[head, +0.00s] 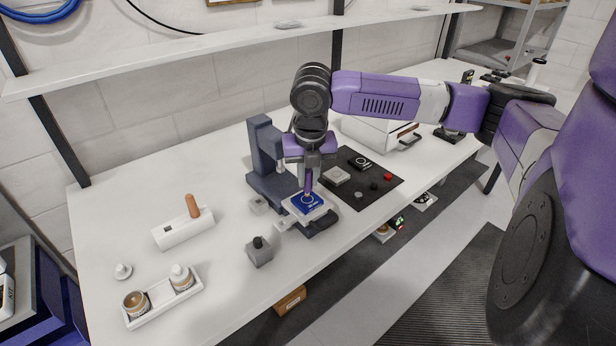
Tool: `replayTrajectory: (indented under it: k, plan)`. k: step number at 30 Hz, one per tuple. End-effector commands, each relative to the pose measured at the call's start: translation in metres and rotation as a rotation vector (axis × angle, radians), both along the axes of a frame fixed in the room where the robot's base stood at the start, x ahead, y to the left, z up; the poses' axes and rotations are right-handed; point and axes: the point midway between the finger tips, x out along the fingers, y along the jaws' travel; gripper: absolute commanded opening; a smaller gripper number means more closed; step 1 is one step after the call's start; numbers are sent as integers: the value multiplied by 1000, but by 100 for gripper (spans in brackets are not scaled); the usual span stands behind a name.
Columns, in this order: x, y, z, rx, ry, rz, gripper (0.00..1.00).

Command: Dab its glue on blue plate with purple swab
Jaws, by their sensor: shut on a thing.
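The blue plate (306,203) sits on a light fixture (286,219) beneath a dark upright stand near the middle of the table. A pale ring shows on the plate. My gripper (308,168) points straight down above the plate, shut on the purple swab (308,184). The swab hangs upright, and its lower end is at or just above the plate near the ring; I cannot tell whether it touches. A glue jar (136,304) with brown contents and a white-topped bottle (181,277) stand in a white tray (162,297) at the front left.
The dark blue-grey stand (263,155) rises just left of my gripper. A black mat (372,192) with small parts lies to the right. A white block with an orange-brown handle (193,206), a grey block (259,252) and a small white cap (122,271) stand left.

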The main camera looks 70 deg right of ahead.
Motion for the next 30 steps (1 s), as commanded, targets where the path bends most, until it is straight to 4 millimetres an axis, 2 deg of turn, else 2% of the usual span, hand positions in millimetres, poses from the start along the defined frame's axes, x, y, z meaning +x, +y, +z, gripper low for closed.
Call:
replayTrajectory:
  k: [30]
  plan:
    - [0,0,-9,0,0,0,0]
